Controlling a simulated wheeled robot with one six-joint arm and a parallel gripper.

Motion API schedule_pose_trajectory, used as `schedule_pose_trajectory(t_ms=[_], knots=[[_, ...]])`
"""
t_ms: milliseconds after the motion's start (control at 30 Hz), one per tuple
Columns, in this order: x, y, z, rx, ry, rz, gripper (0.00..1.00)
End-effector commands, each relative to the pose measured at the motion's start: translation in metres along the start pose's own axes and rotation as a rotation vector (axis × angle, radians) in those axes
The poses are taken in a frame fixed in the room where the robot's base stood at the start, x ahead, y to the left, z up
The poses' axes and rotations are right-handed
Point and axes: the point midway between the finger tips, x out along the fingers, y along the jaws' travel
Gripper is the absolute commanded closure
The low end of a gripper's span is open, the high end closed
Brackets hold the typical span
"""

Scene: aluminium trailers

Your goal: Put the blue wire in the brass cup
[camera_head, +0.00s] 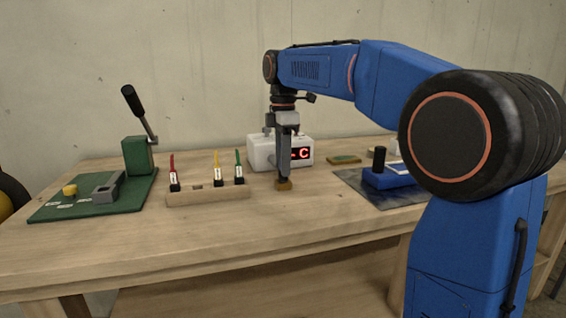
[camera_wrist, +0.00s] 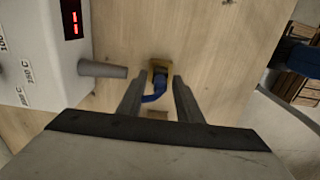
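The brass cup (camera_head: 283,185) is a small square block on the bench, just below my gripper (camera_head: 284,177) in the head view. In the wrist view the brass cup (camera_wrist: 163,64) lies just beyond the fingertips. The blue wire (camera_wrist: 153,97) is a short bent piece between my fingers. Its far end meets the brass cup and appears to be inside it; the cup's inside is hidden. My gripper (camera_wrist: 156,80) is open, with bench showing between the wire and each finger. The wire is hidden in the head view.
A white box with a red display (camera_head: 261,155) stands close behind my gripper. A wooden rack (camera_head: 210,196) holds red, yellow and green wires at left. A green board (camera_head: 75,208) with a lever press is farther left. A blue device (camera_head: 388,180) sits at right.

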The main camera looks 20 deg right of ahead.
Motion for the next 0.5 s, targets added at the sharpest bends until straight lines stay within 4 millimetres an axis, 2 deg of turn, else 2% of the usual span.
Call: schedule_pose_trajectory(t_ms=[167, 267, 500], knots=[[-0.004, 0.0, 0.0, 0.0, 0.0, 0.0, 0.68], [-0.013, 0.001, 0.0, 0.0, 0.0, 0.002, 0.68], [-0.057, 0.001, 0.0, 0.0, 0.0, 0.003, 0.68]])
